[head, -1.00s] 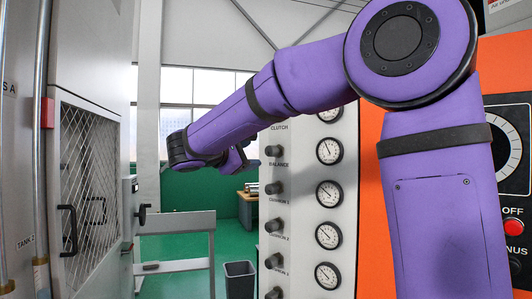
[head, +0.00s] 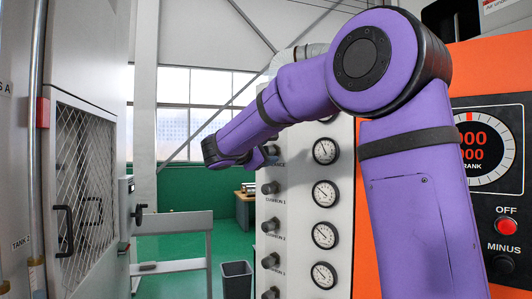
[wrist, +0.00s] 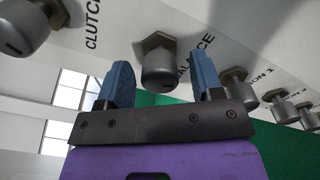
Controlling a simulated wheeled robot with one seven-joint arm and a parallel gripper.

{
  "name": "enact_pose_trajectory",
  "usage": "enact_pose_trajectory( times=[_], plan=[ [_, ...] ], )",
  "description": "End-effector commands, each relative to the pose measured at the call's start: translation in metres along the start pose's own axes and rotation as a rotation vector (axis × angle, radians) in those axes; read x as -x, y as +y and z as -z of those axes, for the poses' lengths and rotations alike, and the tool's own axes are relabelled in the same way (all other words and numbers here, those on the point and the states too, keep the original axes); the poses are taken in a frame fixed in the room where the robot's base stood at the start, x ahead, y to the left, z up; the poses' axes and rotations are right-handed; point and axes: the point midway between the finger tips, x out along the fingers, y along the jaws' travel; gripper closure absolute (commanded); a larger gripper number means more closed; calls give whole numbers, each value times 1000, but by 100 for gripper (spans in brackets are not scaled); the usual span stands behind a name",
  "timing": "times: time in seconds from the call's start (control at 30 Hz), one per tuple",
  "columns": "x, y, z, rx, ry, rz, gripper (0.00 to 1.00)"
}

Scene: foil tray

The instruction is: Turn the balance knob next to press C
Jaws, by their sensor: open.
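The balance knob (wrist: 158,60) is a grey cylinder on a brass-coloured hex base on the white panel. Its label is partly hidden by a finger. In the wrist view my gripper (wrist: 161,66) is open, with one blue finger on each side of this knob and visible gaps to both. Whether the fingertips reach fully along the knob is hard to tell. In the head view the balance knob (head: 271,150) shows beside my wrist, which hides most of my gripper. No press C marking is readable.
The clutch knob (wrist: 22,28) is on one side, and the cushion 1 knob (wrist: 231,84) and more knobs are on the other. Gauges (head: 325,151) run down the panel. A meshed cabinet (head: 85,170), a grey rail stand (head: 175,225) and a bin (head: 236,278) stand left.

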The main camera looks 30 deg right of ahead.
Motion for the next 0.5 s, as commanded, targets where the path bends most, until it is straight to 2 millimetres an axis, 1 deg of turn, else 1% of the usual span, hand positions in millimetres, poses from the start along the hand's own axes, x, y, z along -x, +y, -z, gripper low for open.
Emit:
enact_pose_trajectory(
  times=[0.27, 0.37, 0.4, 0.5],
  plan=[
    [-2, 0, 0, 0, 0, 0, 40],
    [-1, 0, 0, 0, 0, 0, 60],
    [-1, 0, 0, 0, 0, 0, 69],
    [-1, 0, 0, 0, 0, 0, 89]
  ],
)
